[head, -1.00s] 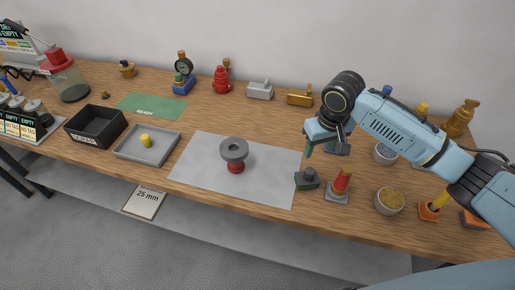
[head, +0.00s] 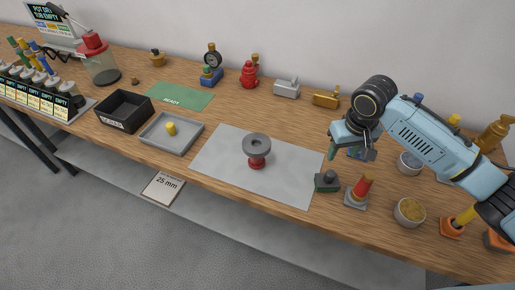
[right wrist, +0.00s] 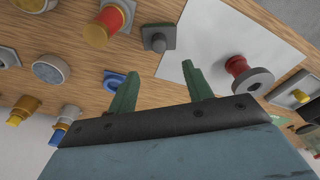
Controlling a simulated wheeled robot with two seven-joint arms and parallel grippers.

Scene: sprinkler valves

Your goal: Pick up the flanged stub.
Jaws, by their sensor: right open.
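A piece with a grey ring-shaped flange on a red round base, which I take for the flanged stub (head: 257,150), stands upright on the grey mat (head: 215,160). In the right wrist view the stub (right wrist: 245,76) lies to the right of my fingers, clear of them. My right gripper (head: 348,153) is open and empty. It hangs over the table to the right of the stub, near the mat's right edge. In the right wrist view its two green fingers (right wrist: 160,72) are spread apart. My left gripper is not in view.
A bowl (head: 410,212) is further right. A grey tray (head: 186,146) and black bin (head: 124,109) are left. The mat around the stub is clear.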

